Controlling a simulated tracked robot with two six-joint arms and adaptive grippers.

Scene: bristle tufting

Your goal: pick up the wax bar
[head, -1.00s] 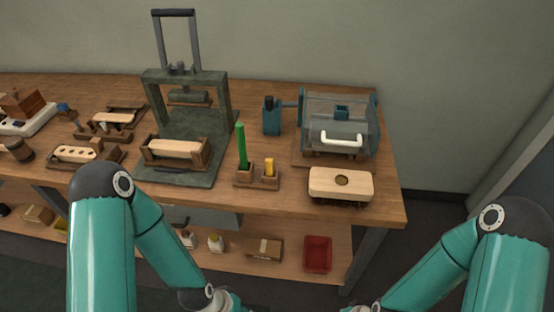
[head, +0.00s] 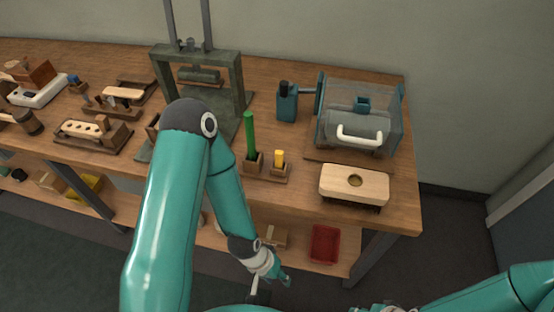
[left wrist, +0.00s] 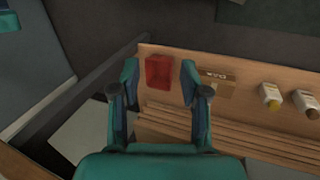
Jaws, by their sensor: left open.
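A short yellow bar (head: 279,157), which looks like the wax bar, stands upright in a small wooden holder (head: 276,175) near the front edge of the bench. A taller green bar (head: 249,135) stands upright in the holder's left part. My left gripper (head: 272,281) is open and empty, in front of the bench and lower in the picture than the holder. In the left wrist view my left gripper (left wrist: 160,72) has its fingers apart, facing the lower shelf; the yellow bar is not seen there. My right gripper is out of view; only its arm shows.
A wooden brush block (head: 354,182) lies right of the holder, before a clear-covered machine (head: 358,115). A green press frame (head: 240,80) is at left. A red tray (head: 325,244) sits on the lower shelf, also in the wrist view (left wrist: 159,72).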

